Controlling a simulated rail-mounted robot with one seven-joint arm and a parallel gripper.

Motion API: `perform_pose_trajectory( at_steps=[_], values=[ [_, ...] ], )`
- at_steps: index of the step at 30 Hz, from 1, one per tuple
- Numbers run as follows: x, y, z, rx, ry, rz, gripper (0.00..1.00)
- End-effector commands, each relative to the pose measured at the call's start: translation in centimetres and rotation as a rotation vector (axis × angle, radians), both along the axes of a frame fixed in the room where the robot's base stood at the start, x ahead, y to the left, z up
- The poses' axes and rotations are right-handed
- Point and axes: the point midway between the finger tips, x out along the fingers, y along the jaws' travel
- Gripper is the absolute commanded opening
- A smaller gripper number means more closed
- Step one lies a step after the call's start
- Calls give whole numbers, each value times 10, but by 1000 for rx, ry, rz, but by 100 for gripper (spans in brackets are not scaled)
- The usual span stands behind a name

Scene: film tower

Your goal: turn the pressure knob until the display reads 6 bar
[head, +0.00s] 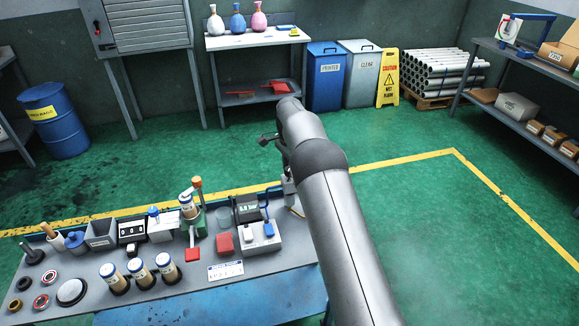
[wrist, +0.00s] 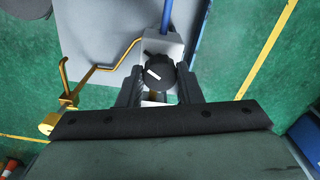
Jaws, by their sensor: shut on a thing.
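The pressure knob (wrist: 163,66) is round and black with a white pointer mark. It sits on a light grey housing (wrist: 175,47) at the bench's edge. In the wrist view its mark slants toward the upper left. My gripper (wrist: 158,80) has one finger on each side of the knob and is shut on it. In the head view, my arm hides the knob and most of the gripper; part of the grey housing (head: 289,188) shows beside the arm. A dark display box (head: 247,208) with green figures stands left of it; the figures are too small to read.
A yellow bent pipe (wrist: 113,68) and a blue pipe (wrist: 166,15) run close to the knob.

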Motion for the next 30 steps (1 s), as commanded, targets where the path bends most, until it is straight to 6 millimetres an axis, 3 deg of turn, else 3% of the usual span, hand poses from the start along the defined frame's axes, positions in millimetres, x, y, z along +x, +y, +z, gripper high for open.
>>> perform_pose_trajectory(
  at_steps=[21,22,24,30],
  values=[
    [1,0,2,-1,-5,-75,9],
    [1,0,2,-1,-5,-75,38],
    [1,0,1,-1,-4,-75,54],
    [0,0,1,0,-2,-75,54]
  ],
)
